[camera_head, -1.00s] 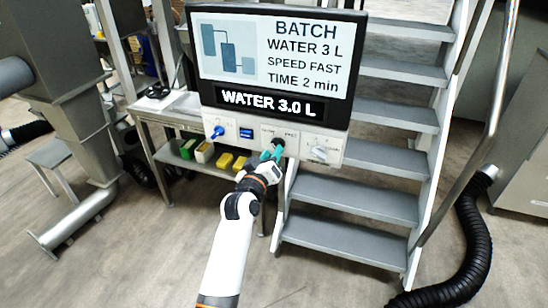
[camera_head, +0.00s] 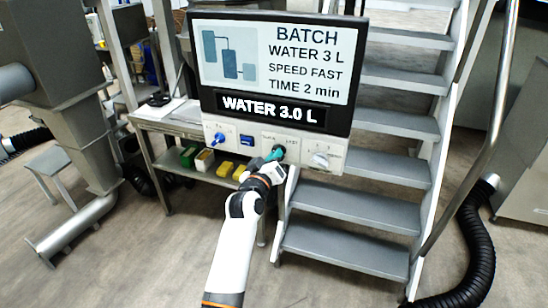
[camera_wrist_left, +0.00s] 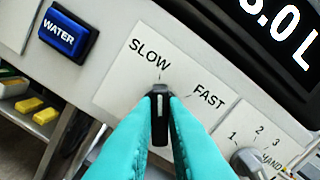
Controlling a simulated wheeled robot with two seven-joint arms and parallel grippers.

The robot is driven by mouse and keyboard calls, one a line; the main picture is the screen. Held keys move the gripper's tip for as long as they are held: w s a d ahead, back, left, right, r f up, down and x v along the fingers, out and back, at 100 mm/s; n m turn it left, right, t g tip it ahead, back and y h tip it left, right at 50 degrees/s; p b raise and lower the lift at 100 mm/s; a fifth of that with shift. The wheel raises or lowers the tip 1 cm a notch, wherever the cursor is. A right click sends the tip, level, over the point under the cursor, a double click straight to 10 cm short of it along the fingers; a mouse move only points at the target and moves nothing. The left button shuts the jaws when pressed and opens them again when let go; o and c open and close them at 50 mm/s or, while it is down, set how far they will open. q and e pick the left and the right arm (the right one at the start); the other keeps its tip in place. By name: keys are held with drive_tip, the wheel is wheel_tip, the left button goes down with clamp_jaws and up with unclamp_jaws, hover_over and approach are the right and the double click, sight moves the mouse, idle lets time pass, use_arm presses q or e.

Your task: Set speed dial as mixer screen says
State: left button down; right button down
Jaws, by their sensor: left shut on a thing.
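The mixer screen (camera_head: 275,60) reads BATCH, WATER 3 L, SPEED FAST, TIME 2 min. The black speed dial (camera_wrist_left: 160,128) sits on a white plate marked SLOW and FAST. Its white line points up in the left wrist view, toward the small tick below SLOW and left of FAST. My left gripper (camera_head: 273,155), with teal fingers, is at the panel below the screen. In the left wrist view its fingers (camera_wrist_left: 160,115) are shut on the dial from both sides and hide its lower sides. My right gripper is not in view.
Left of the dial are the blue WATER button (camera_wrist_left: 66,33) and a blue-handled valve (camera_head: 217,138). Right of it is a grey numbered knob (camera_head: 320,159).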

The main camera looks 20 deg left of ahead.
use_arm(q)
drive_tip(key=shift+m, duration=0.3)
drive_tip(key=shift+d+m+p, duration=0.15)
drive_tip(key=shift+m+p, duration=1.1)
drive_tip(key=shift+m, duration=2)
drive_tip(key=shift+d+m+p, duration=0.15)
drive_tip(key=shift+m+p, duration=1.05)
drive_tip(key=shift+m, duration=2.05)
drive_tip(key=shift+f+m, duration=0.1)
drive_tip(key=shift+m, duration=0.2)
drive_tip(key=c, duration=1.5)
unclamp_jaws()
drive_tip(key=shift+o, duration=0.2)
drive_tip(key=shift+s, duration=0.1)
drive_tip(key=s+b, duration=0.2)
drive_tip(key=s, duration=1)
drive_tip(key=shift+a, duration=0.2)
drive_tip(key=shift+w, duration=0.1)
